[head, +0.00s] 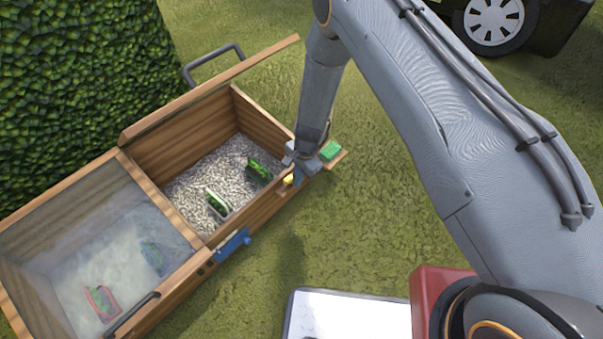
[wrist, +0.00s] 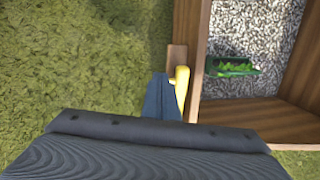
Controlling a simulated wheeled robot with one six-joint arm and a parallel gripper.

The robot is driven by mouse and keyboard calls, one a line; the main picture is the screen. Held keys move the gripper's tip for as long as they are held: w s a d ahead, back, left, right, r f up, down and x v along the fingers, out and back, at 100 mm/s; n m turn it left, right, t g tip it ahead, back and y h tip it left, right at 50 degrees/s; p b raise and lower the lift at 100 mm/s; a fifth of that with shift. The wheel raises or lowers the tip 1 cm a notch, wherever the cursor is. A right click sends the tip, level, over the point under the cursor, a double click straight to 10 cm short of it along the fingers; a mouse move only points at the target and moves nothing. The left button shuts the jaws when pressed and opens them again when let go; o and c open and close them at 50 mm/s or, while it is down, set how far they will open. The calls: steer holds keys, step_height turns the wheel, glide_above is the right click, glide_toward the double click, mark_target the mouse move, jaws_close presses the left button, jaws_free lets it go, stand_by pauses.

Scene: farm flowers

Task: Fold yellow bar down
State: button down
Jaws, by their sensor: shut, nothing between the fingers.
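The yellow bar (head: 288,180) is at the outer front wall of the open right-hand wooden box. In the wrist view the yellow bar (wrist: 181,88) shows as a short rounded piece between my fingers and the wall. My gripper (head: 298,177) is shut and empty, right beside the bar. In the wrist view my gripper (wrist: 161,85) lies just left of the bar, partly hiding it. I cannot tell whether they touch, or the bar's exact tilt.
The right box (head: 265,211) has its lid raised and holds gravel (head: 190,190) and small planters. The left box has a closed glass lid (head: 90,240). A blue latch piece (head: 232,243) sits on the front. A green block (head: 330,150) rests on a side ledge.

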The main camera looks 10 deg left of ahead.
steer(key=shift+f, duration=0.1)
stand_by(0.3)
steer(key=shift+w+d+r, duration=0.2)
steer(key=shift+w+d, duration=0.1)
steer(key=shift+w, duration=0.3)
steer(key=s+a+r+p, duration=0.1)
steer(key=s+r+p, duration=0.3)
steer(key=r, duration=0.8)
steer(key=shift+s+p, duration=0.35)
steer(key=shift+s, duration=0.4)
steer(key=shift+a, duration=0.1)
